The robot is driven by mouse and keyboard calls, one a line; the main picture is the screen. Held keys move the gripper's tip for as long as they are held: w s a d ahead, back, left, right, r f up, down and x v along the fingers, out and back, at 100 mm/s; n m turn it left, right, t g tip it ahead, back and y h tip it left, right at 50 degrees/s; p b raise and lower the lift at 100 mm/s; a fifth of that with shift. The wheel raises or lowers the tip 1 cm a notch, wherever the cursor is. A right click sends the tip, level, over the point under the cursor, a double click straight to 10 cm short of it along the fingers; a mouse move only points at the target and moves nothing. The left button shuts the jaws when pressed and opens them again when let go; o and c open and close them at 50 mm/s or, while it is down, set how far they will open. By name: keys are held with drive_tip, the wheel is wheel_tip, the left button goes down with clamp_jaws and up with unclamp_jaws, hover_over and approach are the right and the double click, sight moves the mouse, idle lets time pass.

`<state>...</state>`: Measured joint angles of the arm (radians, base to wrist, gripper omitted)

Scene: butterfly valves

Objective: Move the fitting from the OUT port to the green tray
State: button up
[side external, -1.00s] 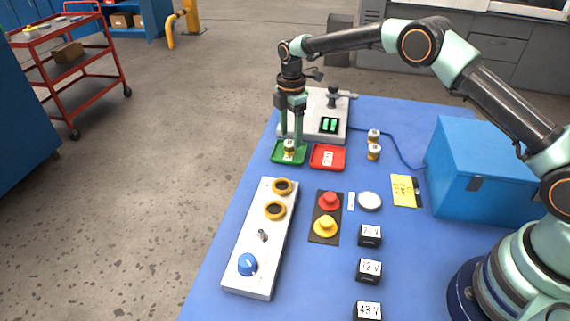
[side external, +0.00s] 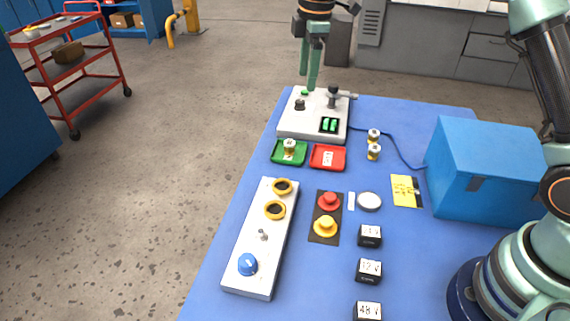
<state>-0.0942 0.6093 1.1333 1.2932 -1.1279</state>
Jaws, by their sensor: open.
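A small brass-and-white fitting (side external: 289,147) stands upright in the green tray (side external: 277,158) on the blue table. My gripper (side external: 310,85) is open and empty, raised above the back of the white tester (side external: 288,131), clear of the fitting. The tester has a black knob, a lever clamp and a small green display. The white panel (side external: 259,221) has two brass rings with dark openings, a toggle switch and a blue knob. I cannot read any OUT label at this size.
A red tray (side external: 341,151) with a white label sits right of the green tray. Two more fittings (side external: 374,152) stand further right, near a blue cable. A blue box (side external: 477,190), red and yellow buttons (side external: 325,227) and several black voltage blocks (side external: 369,271) occupy the right and front.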

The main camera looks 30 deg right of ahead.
drive_tip(key=s+d+r+m+t, duration=0.1)
drive_tip(key=s+d+r+m, duration=0.1)
drive_tip(key=s+r+m, duration=0.35)
drive_tip(key=s+d+r+m+t, duration=0.1)
drive_tip(key=s+r+m+t, duration=0.1)
drive_tip(key=s, duration=0.6)
drive_tip(key=s+d+f+m, duration=0.1)
drive_tip(key=s+f+m, duration=0.1)
drive_tip(key=s, duration=0.3)
drive_tip(key=s+d+f+m+t, duration=0.1)
drive_tip(key=s+f+m, duration=0.1)
drive_tip(key=s+m, duration=0.2)
drive_tip(key=shift+s+f, duration=0.35)
drive_tip(key=shift+s, duration=0.6)
